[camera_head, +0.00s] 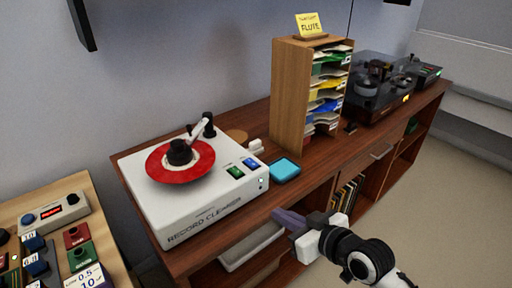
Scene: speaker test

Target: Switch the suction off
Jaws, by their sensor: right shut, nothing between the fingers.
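A white record cleaner (200,214) stands on the wooden sideboard at the middle left. A red record (205,165) lies on its top with a black clamp (180,152) at the centre. A white arm (199,127) on a black post reaches over the record. On the front right of the cleaner's top are a green button (236,172) and a blue button (250,163); their labels are too small to read. My right gripper (278,218) is in front of the sideboard, below and right of the buttons, apart from them. It is shut and empty. My left gripper is not in view.
A light blue square pad (285,170) lies right of the cleaner. A wooden sleeve rack (290,95) and a turntable under a clear cover (372,92) stand farther back. A grey tray (252,245) sits below the top. A side table (95,195) with boxes is at left.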

